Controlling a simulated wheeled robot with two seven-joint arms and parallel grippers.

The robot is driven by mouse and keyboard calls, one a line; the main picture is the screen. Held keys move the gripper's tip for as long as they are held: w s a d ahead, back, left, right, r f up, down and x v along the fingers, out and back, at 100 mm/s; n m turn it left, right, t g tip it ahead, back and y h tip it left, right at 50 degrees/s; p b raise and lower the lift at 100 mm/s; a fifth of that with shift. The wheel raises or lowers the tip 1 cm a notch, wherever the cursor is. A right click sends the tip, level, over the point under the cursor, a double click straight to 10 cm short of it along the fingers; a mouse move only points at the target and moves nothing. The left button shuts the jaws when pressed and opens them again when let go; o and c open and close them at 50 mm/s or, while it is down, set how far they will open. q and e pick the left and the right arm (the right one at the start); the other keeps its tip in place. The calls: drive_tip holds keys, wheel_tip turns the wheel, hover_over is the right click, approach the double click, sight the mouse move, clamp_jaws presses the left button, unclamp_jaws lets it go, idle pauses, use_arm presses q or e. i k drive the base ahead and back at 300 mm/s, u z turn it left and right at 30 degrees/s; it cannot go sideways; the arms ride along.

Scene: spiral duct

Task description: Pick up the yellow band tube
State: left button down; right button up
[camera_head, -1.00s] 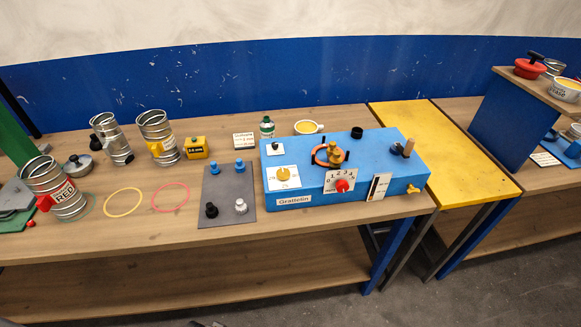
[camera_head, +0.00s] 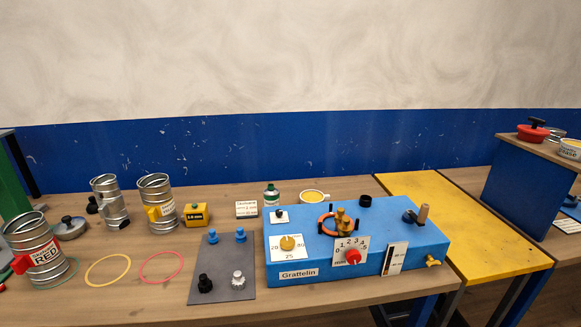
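The yellow band tube (camera_head: 157,196) is a silvery spiral metal duct with a yellow block and a small label on its lower side. It stands on the wooden bench at the left, open at the top. A second metal tube (camera_head: 108,194) with a dark block stands just left of it. A third tube with a red block (camera_head: 33,241), labelled RED, stands nearer the front left and looks tilted. A yellow box (camera_head: 195,214) sits right of the yellow band tube, a small gap away. Neither of my grippers is in view.
A yellow ring (camera_head: 108,270) and a red ring (camera_head: 161,267) lie in front of the tubes. A grey plate (camera_head: 223,268) with several knobs lies right of them, beside the blue Grattelin machine (camera_head: 390,234). A grey lidded dish (camera_head: 70,228) is at left.

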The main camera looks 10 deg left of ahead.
sight(157, 197)
drive_tip(key=u, duration=1.35)
drive_tip(key=k, duration=1.25)
drive_tip(key=z, duration=0.8)
drive_tip(key=i, duration=1.45)
drive_tip(key=u, duration=0.05)
